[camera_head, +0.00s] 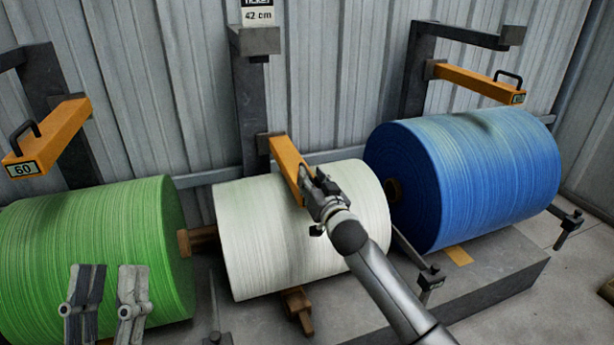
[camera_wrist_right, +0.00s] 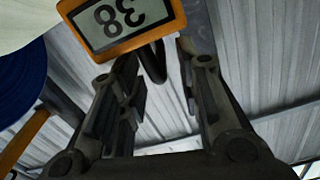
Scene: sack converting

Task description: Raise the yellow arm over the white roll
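The white roll (camera_head: 260,240) lies in the middle of the head view, between a green and a blue roll. Its yellow arm (camera_head: 286,160) comes from the grey post and slopes down over the roll's top. My right gripper (camera_head: 310,185) is at the arm's front end and hides its handle there. In the right wrist view, the yellow arm's end (camera_wrist_right: 174,8) has a display reading 38, upside down. A dark handle (camera_wrist_right: 153,62) shows between my open right fingers (camera_wrist_right: 165,85), with gaps visible. My left gripper (camera_head: 105,300) is open and empty before the green roll.
The green roll (camera_head: 90,245) is at left, with a raised yellow arm (camera_head: 50,138) marked 60. The blue roll (camera_head: 470,175) is at right under another raised yellow arm (camera_head: 475,82). A sign (camera_head: 257,14) reading 42 cm tops the middle post (camera_head: 250,100).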

